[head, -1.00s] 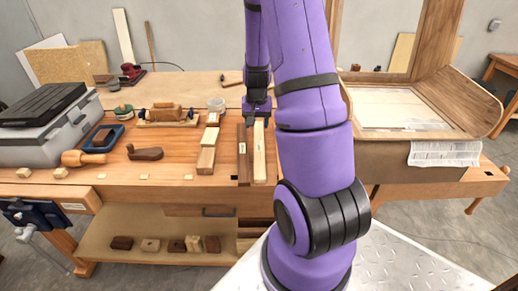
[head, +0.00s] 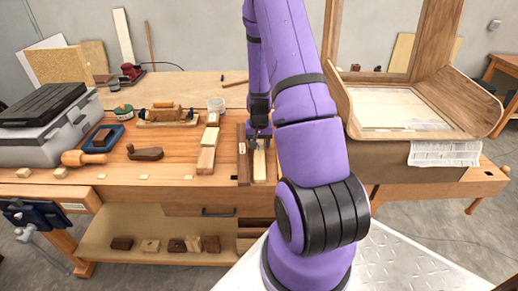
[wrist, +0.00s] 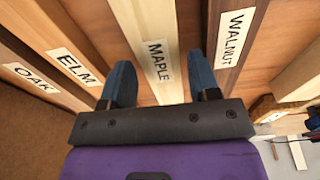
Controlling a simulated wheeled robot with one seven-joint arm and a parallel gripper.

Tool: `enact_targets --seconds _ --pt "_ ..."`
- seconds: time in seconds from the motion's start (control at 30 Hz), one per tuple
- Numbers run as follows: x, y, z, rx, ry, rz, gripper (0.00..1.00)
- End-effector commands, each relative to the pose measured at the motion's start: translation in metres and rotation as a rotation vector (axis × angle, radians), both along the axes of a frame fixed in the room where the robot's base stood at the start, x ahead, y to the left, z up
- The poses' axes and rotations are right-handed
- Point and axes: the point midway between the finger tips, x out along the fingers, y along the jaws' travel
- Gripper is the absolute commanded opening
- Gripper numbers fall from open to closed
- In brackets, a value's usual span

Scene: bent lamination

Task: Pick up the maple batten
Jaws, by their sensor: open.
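The maple batten (wrist: 150,42) is a pale strip with a label reading MAPLE in the wrist view. It lies lengthwise on the workbench, and its pale near part shows in the head view (head: 260,168). My gripper (wrist: 158,75) is open in the wrist view, with one blue finger on each side of the maple batten. The batten lies between the fingers with gaps at its sides. In the head view my gripper (head: 259,142) points down over the batten. My arm hides part of the area to the right.
A dark walnut batten (wrist: 240,25) lies on one side of the maple. The elm batten (wrist: 65,55) and oak batten (wrist: 20,70) lie on the other.

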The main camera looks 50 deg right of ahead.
Motion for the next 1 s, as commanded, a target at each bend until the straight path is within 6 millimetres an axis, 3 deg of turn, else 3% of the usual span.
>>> enact_targets --seconds 0.13,0.4,0.6,1.0 --pt "0.0007 -0.0007 -0.0111 0.001 0.001 0.0 0.56" --pt "0.0012 -0.0009 -0.0124 0.001 -0.001 0.0 0.56" --pt "0.0011 -0.0009 -0.0123 0.0 0.0 0.0 0.14" --pt "0.0028 -0.0017 -0.0076 -0.001 -0.002 0.001 0.13"
